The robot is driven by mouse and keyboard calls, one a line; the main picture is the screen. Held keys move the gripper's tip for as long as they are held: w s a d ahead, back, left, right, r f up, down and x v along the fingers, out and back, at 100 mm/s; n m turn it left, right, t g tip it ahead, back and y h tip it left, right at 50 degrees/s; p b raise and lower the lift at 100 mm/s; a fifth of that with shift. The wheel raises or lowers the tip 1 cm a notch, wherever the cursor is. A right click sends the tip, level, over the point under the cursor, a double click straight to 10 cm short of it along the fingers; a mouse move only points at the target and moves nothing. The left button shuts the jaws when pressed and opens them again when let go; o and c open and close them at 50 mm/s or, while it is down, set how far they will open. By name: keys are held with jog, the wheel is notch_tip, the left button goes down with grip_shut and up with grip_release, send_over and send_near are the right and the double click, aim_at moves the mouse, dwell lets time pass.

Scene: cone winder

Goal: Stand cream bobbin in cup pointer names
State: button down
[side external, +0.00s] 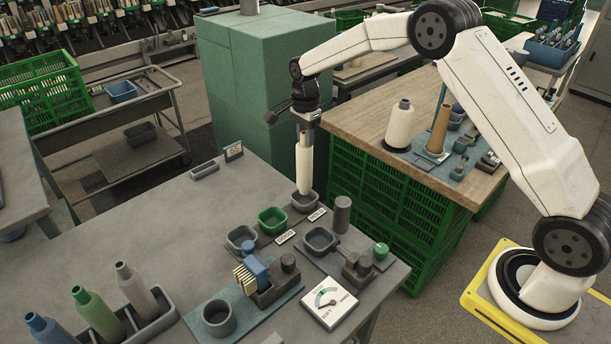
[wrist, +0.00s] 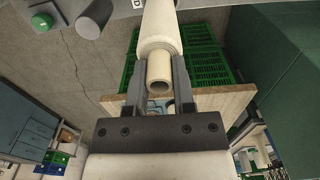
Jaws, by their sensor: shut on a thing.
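My gripper (side external: 306,117) is shut on the cream bobbin (side external: 304,165), which hangs upright below it. In the wrist view the bobbin (wrist: 160,30) sits between the two fingers (wrist: 160,68). The bobbin's lower end overlaps a dark grey cup (side external: 302,203) at the back; I cannot tell whether it is inside or just above. Nearby stand a green cup (side external: 272,220), a grey cup (side external: 241,238) and a blue-grey cup (side external: 320,241).
A dark cylinder (side external: 342,214) stands right of the cups. A blue-and-grey fixture (side external: 258,275) and a green-knobbed block (side external: 366,265) are in front. A rack (side external: 145,325) holds blue, green and grey bobbins. The grey table's left middle is clear.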

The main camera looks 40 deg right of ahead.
aim_at(305, 149)
jog(key=shift+f, duration=2.6)
dwell(0.9)
jog(key=shift+c, duration=1.9)
grip_release()
